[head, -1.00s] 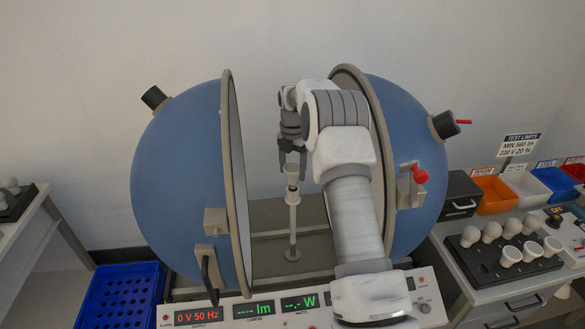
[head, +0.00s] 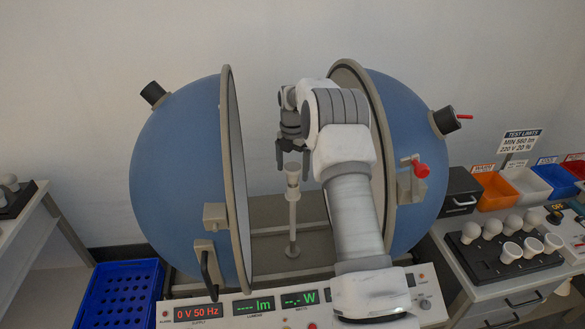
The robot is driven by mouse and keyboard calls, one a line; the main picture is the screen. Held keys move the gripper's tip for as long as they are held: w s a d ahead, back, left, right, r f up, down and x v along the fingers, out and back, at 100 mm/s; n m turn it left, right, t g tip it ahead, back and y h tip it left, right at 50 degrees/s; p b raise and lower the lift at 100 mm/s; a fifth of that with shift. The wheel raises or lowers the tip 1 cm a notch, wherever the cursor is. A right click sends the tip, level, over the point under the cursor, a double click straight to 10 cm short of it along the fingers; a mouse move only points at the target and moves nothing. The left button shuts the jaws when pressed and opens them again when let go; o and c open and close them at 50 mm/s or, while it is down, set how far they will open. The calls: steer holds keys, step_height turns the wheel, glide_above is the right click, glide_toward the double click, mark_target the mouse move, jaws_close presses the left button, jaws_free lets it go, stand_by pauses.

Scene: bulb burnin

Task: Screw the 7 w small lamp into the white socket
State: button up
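The white socket (head: 292,194) tops a thin upright post between the two halves of the open blue sphere. A small pale piece (head: 292,168) stands upright on it and looks like the small lamp, though its wattage mark is too small to read. I cannot tell how deep it sits. My gripper (head: 293,168) points down from above, its dark fingers spread to the left and right of the pale piece, with gaps showing. My arm covers part of the right half.
The sphere's left half (head: 178,190) and right half (head: 405,150) flank my arm closely. The front panel (head: 240,309) shows 0 V 50 Hz and blank readings. A black tray (head: 478,262) of several white lamps and coloured bins (head: 495,192) stand right. A blue crate (head: 120,295) is left.

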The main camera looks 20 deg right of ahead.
steer(key=shift+r, duration=0.1)
step_height(320, 180, up, 17)
steer(key=s+a+f+m+t+h+b, duration=0.1)
steer(key=s+a+f+m+h, duration=0.1)
steer(key=m, duration=1.6)
steer(key=s+a+f+m+t+h+b, duration=0.1)
steer(key=a+f+m+t+h+b, duration=0.15)
steer(key=m, duration=1.55)
steer(key=shift+g+y, duration=0.35)
steer(key=p+x, duration=0.3)
steer(key=x, duration=1.3)
steer(key=shift+s+f, duration=0.1)
steer(key=shift+f, duration=0.2)
